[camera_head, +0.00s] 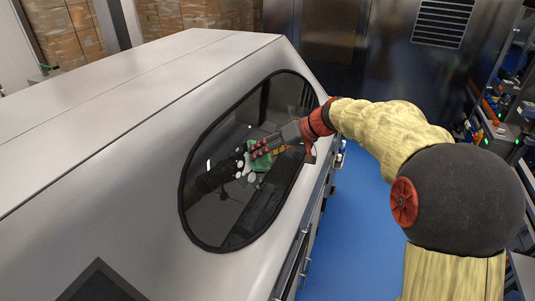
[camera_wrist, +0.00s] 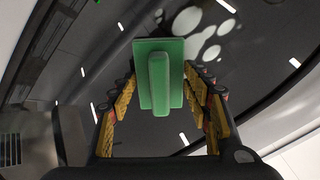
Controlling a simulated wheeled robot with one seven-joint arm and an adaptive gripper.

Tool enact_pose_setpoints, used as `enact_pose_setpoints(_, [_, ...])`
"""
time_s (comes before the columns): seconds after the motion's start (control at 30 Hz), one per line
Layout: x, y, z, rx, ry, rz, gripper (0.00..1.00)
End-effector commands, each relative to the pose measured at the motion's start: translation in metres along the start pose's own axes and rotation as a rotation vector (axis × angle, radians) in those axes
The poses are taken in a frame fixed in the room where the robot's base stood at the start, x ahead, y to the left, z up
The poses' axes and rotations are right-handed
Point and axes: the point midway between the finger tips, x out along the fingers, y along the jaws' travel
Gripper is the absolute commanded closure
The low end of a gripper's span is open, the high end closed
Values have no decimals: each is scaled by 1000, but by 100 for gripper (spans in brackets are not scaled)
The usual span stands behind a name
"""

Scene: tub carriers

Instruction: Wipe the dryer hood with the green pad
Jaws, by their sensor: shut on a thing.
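The dryer hood (camera_head: 150,100) is a large pale metal housing with sloping sides on the left of the head view. Its sloped face holds a dark oval window (camera_head: 225,210) with a black rim. My gripper (camera_head: 262,149) is at the window, shut on the green pad (camera_head: 258,162). In the wrist view the pad (camera_wrist: 145,90) is a flat green plate with a raised grip between my fingers. I cannot tell whether the pad touches the glass. Several whitish spots (camera_wrist: 187,20) lie on the window beside the pad; they also show in the head view (camera_head: 251,177).
A blue floor strip (camera_head: 355,230) runs along the hood's right side. Racks with equipment (camera_head: 500,130) stand at the far right. Stacked cardboard boxes (camera_head: 65,30) are at the back left. A steel wall with a vent (camera_head: 440,22) closes the back.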

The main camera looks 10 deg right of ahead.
Motion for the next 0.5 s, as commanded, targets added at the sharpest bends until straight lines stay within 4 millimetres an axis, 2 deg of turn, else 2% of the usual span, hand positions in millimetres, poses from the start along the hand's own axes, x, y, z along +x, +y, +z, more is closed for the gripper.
enact_pose_setpoints(0.1, [3, -7, 8, -1, -1, -1, 72])
enact_pose_setpoints(0.5, [2, -20, 20, -1, -1, -2, 72])
